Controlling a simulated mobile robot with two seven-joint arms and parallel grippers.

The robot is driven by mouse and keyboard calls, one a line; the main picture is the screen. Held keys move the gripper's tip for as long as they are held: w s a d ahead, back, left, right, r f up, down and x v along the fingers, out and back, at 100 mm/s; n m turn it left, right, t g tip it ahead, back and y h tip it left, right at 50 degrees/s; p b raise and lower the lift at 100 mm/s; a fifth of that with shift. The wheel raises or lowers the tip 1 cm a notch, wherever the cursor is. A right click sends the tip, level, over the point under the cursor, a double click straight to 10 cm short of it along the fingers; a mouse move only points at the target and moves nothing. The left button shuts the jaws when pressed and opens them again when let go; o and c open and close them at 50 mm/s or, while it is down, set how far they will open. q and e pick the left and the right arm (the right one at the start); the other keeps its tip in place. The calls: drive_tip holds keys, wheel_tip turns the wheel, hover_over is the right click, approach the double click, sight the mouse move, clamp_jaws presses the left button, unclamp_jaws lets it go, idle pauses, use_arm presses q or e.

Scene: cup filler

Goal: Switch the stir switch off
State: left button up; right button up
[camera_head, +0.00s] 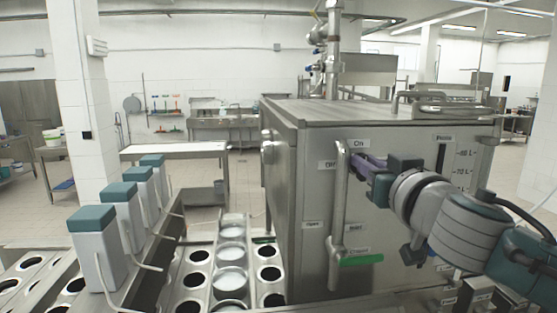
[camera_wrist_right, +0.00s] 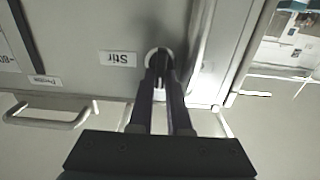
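The stir switch (camera_wrist_right: 158,56) shows in the right wrist view as a pale round base on the machine's front, beside an upside-down "Stir" label (camera_wrist_right: 118,58). My right gripper (camera_wrist_right: 161,76) has its fingertips at the switch, one on each side, with a narrow gap between the fingers; it looks shut on the switch's lever, which the fingertips mostly hide. In the head view the right gripper (camera_head: 361,164) points left at the machine's front, by the "On" label (camera_head: 359,143) and the "Off" label (camera_head: 327,165). The switch's position is hidden. My left gripper is not in view.
A vertical steel pipe (camera_head: 338,215) stands close left of the right gripper, with a green-handled valve (camera_head: 361,260) below. The steel machine (camera_head: 315,190) fills the centre right. Cup holders (camera_head: 195,279) and several green-topped dispensers (camera_head: 92,245) are at the left.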

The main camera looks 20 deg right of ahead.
clamp_jaws()
drive_tip(key=shift+n, duration=0.4)
drive_tip(key=shift+w+a+f+n+b, duration=0.1)
drive_tip(key=shift+a+f+n+b, duration=0.2)
drive_tip(key=shift+n, duration=2.55)
drive_tip(key=shift+a+f+n+b, duration=0.1)
drive_tip(key=shift+n+b, duration=0.3)
drive_tip(key=shift+n, duration=2.5)
drive_tip(key=shift+w+a+f+n+b, duration=0.1)
drive_tip(key=shift+a+f+n+b, duration=0.2)
drive_tip(key=shift+n, duration=2.55)
drive_tip(key=shift+d+r, duration=0.1)
drive_tip(key=shift+d, duration=0.05)
drive_tip(key=o, duration=0.5)
unclamp_jaws()
